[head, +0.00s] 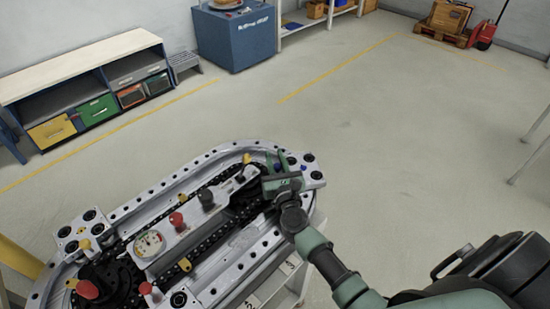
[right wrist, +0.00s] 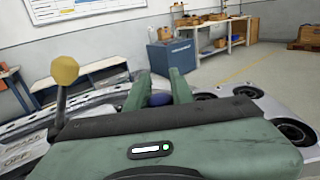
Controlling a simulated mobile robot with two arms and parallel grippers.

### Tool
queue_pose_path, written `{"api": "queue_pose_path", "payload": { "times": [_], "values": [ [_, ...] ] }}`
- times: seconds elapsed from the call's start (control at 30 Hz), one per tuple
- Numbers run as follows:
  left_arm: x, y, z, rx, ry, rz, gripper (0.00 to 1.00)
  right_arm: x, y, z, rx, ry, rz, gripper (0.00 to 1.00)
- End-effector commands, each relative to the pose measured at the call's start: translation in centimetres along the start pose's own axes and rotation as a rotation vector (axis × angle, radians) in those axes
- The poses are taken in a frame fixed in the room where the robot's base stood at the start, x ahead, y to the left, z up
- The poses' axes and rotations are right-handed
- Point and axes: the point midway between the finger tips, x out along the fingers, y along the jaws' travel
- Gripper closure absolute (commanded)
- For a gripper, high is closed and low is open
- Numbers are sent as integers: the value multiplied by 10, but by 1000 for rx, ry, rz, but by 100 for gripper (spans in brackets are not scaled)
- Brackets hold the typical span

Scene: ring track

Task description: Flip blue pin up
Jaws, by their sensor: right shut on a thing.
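The ring track (head: 225,268) is a grey metal oval with a dark chain. My right gripper (head: 272,178) is at the track's far right end. In the right wrist view, the blue pin's rounded top (right wrist: 160,99) shows between my gripper's two green fingers (right wrist: 159,88), which are shut on it. The lower part of the pin is hidden behind the gripper body, so I cannot tell its tilt. In the head view, a small blue piece shows beside the fingers, largely covered by them. My left gripper is not in view.
A yellow-topped pin (right wrist: 65,71) stands upright left of the gripper in the wrist view. A red knob (head: 177,221), a dark knob (head: 206,198) and a gauge (head: 149,243) sit on the track's middle. Open floor (head: 400,130) lies beyond.

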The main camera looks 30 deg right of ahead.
Motion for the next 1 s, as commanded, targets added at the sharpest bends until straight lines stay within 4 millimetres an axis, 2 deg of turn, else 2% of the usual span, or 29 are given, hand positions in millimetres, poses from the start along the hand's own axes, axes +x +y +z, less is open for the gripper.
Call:
{"api": "queue_pose_path", "payload": {
  "times": [0.07,0.23,0.5,0.53,0.6,0.87,1.0],
  "values": [
    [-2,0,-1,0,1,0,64,0,0,2,1,0,0,100],
    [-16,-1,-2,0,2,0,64,0,0,20,3,-1,-1,100],
    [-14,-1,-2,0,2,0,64,1,0,20,-1,-4,1,100],
    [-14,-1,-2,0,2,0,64,1,0,20,-1,-4,1,69],
    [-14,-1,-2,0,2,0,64,1,0,20,-1,-4,1,55],
    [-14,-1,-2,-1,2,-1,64,0,0,19,0,-1,0,55],
    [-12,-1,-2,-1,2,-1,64,-9,0,17,0,1,1,55]
  ]
}}
